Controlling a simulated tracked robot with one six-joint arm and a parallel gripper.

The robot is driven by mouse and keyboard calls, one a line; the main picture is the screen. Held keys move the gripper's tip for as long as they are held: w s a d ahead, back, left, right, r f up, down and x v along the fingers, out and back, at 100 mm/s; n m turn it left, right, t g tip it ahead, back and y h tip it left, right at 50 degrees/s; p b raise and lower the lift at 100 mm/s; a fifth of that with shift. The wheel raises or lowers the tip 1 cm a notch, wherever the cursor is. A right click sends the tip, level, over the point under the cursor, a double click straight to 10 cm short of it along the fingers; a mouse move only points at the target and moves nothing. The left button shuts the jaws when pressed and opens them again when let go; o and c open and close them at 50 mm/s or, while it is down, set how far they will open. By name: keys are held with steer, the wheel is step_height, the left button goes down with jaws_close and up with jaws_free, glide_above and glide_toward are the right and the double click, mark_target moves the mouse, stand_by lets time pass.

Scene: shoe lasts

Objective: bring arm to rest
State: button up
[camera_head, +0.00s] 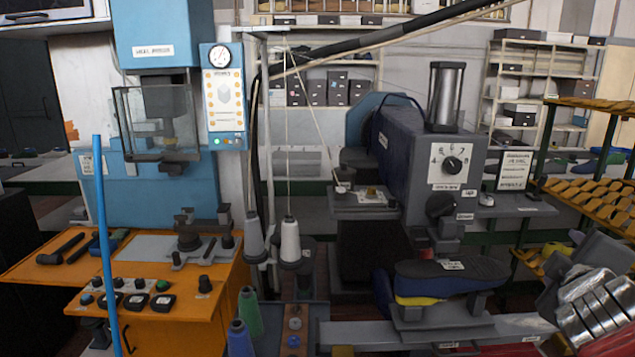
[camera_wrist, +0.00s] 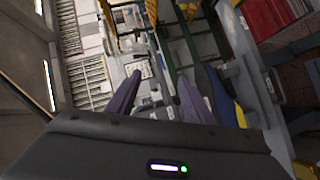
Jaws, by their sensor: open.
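My gripper (camera_wrist: 158,78) shows in the wrist view as two dark purple fingers standing apart, with nothing seen between them but distant background. In the head view, a grey and silver part of my arm reaches in at the lower right edge; the fingers cannot be made out there. A shoe last with a dark sole (camera_head: 470,272) and a blue and yellow body lies on a grey support in front of the machine. My arm is to its right, apart from it in the picture. A blue and yellow shape beside the right finger also shows in the wrist view (camera_wrist: 220,98).
A grey machine with a dial (camera_head: 452,163) stands behind the last. A blue press (camera_head: 165,40) and an orange bench (camera_head: 160,315) are at left. Thread cones (camera_head: 290,243) stand in the middle. An orange rack (camera_head: 590,205) stands at right, close behind my arm.

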steer(key=s+a+f+m+g+y, duration=0.1)
steer(key=s+a+f+m+g, duration=0.25)
steer(key=f, duration=0.25)
steer(key=s+a+f+m+g+y, duration=0.2)
steer(key=s+a+f+m, duration=0.15)
steer(key=f, duration=0.35)
steer(key=s+a+f+y, duration=0.2)
steer(key=a, duration=0.7)
steer(key=s+a+f+g+y, duration=0.1)
steer(key=s+a+f+y, duration=0.2)
steer(key=a, duration=0.6)
steer(key=shift+f, duration=0.25)
